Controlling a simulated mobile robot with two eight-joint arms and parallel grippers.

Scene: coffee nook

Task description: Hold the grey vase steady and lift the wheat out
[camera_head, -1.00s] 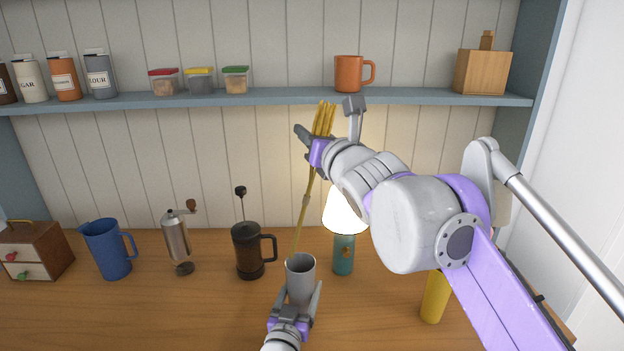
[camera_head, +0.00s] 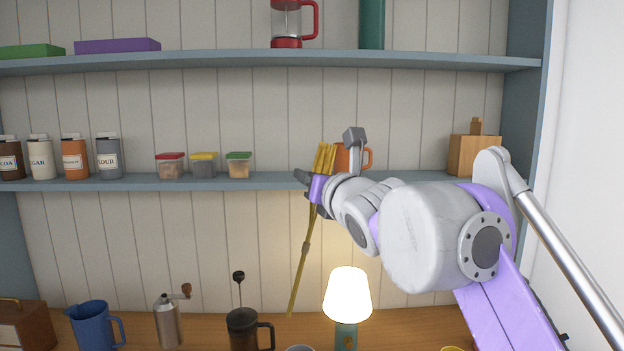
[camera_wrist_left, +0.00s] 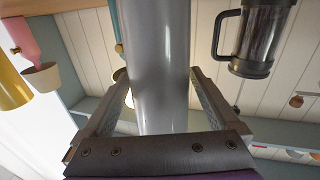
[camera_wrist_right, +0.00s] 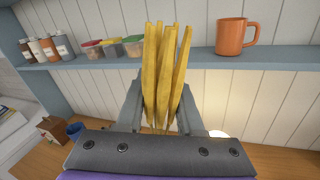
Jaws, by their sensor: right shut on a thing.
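The wheat (camera_head: 305,240) is a bunch of yellow ears on a long thin stem, tilted slightly. My right gripper (camera_head: 318,188) is shut on it just below the ears; they stand between its fingers in the right wrist view (camera_wrist_right: 163,80). The stem's lower end hangs in the air above the vase. Only the rim of the grey vase (camera_head: 300,348) shows at the bottom of the head view. In the left wrist view the vase (camera_wrist_left: 160,70) stands between the fingers of my left gripper (camera_wrist_left: 158,85); whether they press on it is unclear.
A lit lamp (camera_head: 347,293) stands right of the stem. A dark French press (camera_head: 243,330), a grinder (camera_head: 169,322) and a blue pitcher (camera_head: 91,325) stand to the left. The shelf (camera_head: 130,183) behind holds jars, an orange mug (camera_wrist_right: 235,36) and a wooden block (camera_head: 473,155).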

